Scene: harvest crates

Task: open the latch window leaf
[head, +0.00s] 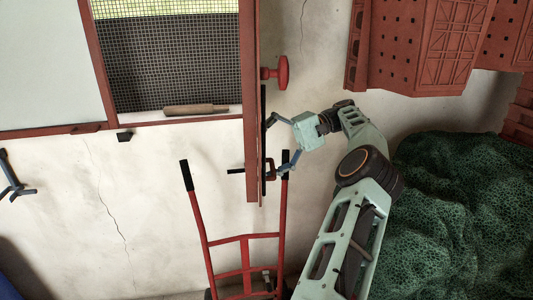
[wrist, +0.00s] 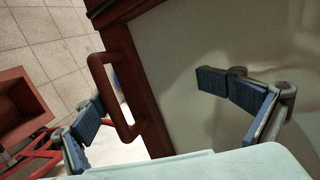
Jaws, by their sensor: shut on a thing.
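The window leaf (head: 250,100) has a red-brown frame and stands swung out, nearly edge-on in the head view, to the right of the meshed opening (head: 150,65). In the wrist view, its frame (wrist: 140,70) and pale pane (wrist: 195,45) fill the middle and right. A red handle (wrist: 128,88) stands off the frame. In the wrist view, one finger is left of the handle, the other by the pane; the contact is not clear.
A red hand truck (head: 243,240) stands below the leaf. A red knob (head: 279,73) is right of the leaf. Red crates (head: 425,45) are at upper right, above a dark green netted heap (head: 465,210). A wooden roller-like piece (head: 196,110) lies on the sill.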

